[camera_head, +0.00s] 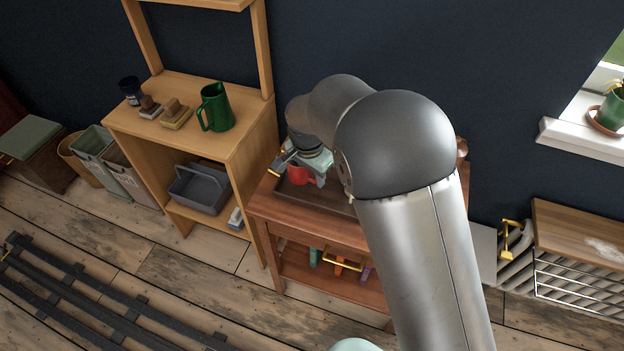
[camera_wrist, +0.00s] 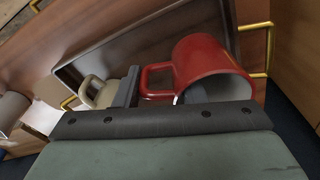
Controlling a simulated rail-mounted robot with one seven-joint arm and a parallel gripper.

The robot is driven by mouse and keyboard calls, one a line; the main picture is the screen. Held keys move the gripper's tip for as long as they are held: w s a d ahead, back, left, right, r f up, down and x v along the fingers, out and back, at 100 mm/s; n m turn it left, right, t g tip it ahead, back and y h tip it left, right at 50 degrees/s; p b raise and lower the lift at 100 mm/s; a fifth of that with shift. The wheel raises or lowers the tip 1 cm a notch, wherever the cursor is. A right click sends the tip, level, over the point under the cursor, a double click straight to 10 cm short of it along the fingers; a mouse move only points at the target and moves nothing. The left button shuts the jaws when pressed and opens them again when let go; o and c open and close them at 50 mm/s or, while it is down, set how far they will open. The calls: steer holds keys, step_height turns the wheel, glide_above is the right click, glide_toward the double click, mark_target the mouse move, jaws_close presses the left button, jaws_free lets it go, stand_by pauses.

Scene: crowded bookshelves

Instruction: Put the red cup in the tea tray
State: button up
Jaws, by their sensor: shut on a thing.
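The red cup (camera_head: 299,175) is at the left end of the dark tea tray (camera_head: 328,196) on the wooden side table. In the wrist view the red cup (camera_wrist: 205,62) lies tilted, its mouth toward the camera and its handle to the left. My gripper (camera_head: 309,162) is shut on the cup. In the wrist view one finger is left of the handle and the other shows at the cup's mouth. The tray (camera_wrist: 110,58) shows behind the cup; whether the cup touches it I cannot tell. My arm hides much of the tray in the head view.
A beige cup (camera_wrist: 97,92) stands left of my fingers, and a pale cup (camera_wrist: 14,108) is farther left. The table has brass handles (camera_wrist: 268,45). A shelf unit (camera_head: 250,150) with a green pitcher (camera_head: 215,108) stands left of the table.

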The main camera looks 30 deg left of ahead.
mark_target(312, 181)
steer(key=shift+w+a+f, duration=0.1)
steer(key=shift+a+f, duration=0.05)
steer(key=shift+f, duration=1.55)
steer(key=shift+f, duration=0.2)
steer(key=o, duration=1.3)
steer(key=shift+c, duration=0.2)
steer(key=shift+r, duration=0.15)
